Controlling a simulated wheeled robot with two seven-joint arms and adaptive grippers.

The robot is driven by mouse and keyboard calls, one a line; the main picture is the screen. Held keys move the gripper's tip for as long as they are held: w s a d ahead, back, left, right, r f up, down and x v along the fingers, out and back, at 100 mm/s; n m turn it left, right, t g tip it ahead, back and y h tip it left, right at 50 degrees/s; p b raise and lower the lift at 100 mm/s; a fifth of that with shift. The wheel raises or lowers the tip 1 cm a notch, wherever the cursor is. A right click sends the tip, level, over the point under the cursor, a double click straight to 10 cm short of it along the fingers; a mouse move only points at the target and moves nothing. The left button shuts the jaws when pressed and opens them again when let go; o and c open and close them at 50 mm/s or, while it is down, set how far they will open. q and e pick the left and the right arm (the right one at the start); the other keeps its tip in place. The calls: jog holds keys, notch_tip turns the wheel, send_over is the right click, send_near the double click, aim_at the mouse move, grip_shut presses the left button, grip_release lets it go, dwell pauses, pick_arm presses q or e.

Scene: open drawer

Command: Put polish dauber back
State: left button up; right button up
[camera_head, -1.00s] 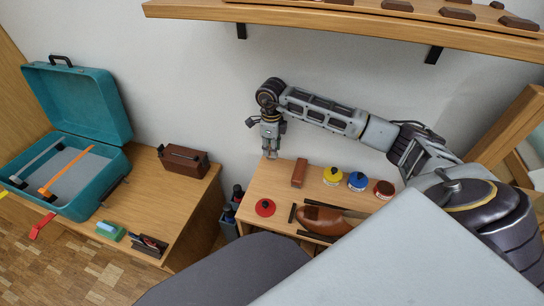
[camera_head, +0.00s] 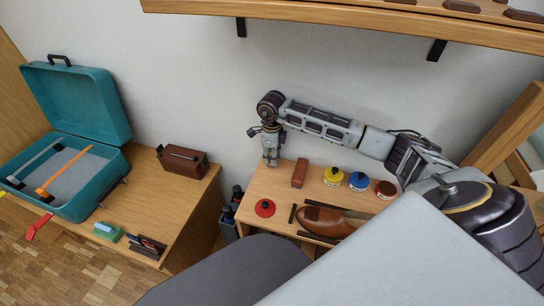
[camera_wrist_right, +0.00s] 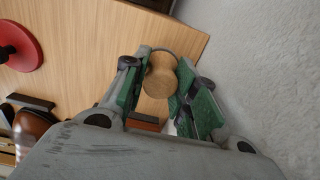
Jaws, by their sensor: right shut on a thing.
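My right gripper (camera_head: 270,159) is at the back left corner of the small wooden table (camera_head: 264,182). In the right wrist view its green-padded fingers (camera_wrist_right: 160,88) are shut on a round tan thing, which looks like the end of the polish dauber (camera_wrist_right: 158,76). The rest of the dauber is hidden, and I cannot tell whether it touches the table. My left gripper is not in view.
A red disc with a black knob (camera_head: 265,208), a brown block (camera_head: 299,173), yellow (camera_head: 333,177), blue (camera_head: 358,181) and dark red (camera_head: 385,189) tins and a brown shoe (camera_head: 325,221) are on the table. A shelf (camera_head: 340,28) hangs above.

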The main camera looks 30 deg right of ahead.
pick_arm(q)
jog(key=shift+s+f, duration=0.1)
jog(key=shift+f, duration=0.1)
pick_arm(e)
jog(key=shift+f, duration=0.15)
jog(key=o, duration=1)
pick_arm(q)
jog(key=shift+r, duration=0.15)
pick_arm(e)
jog(key=shift+r, duration=0.9)
notch_tip(320, 180, up, 9)
jog(key=shift+r+p, duration=0.1)
jog(key=shift+p, duration=1.05)
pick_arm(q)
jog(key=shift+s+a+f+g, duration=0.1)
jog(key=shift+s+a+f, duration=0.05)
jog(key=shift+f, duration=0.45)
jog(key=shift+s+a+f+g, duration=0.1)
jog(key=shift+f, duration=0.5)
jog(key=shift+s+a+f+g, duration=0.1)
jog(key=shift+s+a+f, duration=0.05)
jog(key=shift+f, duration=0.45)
pick_arm(e)
jog(key=shift+r, duration=0.65)
